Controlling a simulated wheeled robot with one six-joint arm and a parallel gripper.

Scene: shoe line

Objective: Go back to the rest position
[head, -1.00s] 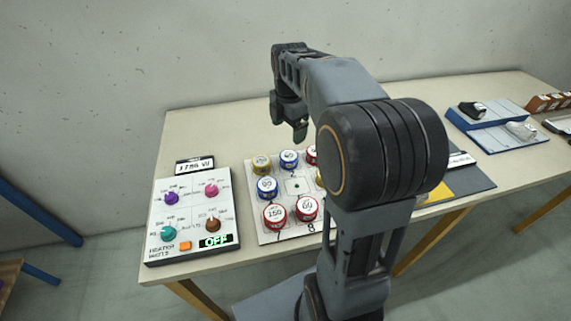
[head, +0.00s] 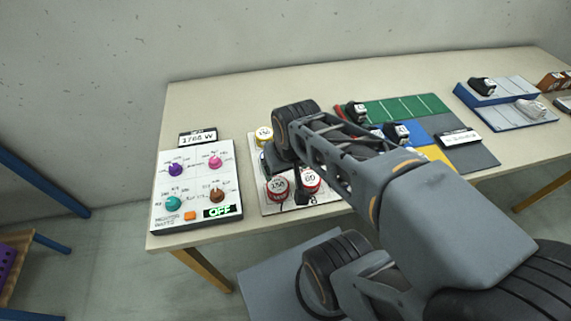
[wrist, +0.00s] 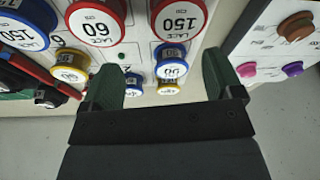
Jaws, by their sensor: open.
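My gripper (wrist: 161,62) shows in the wrist view with its two green fingers spread apart and nothing held between them. In the head view my arm covers the middle of the board and hides most of the gripper. The gripper is over the board's left part; its exact height is hard to tell.
A heater panel (head: 158,218) with coloured knobs and a lit OFF sign stands left of the board. Green (head: 395,108), blue and yellow mats with dark shoes lie to the right, near a blue-edged stand (head: 475,106). The back strip of the table (head: 230,100) is clear.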

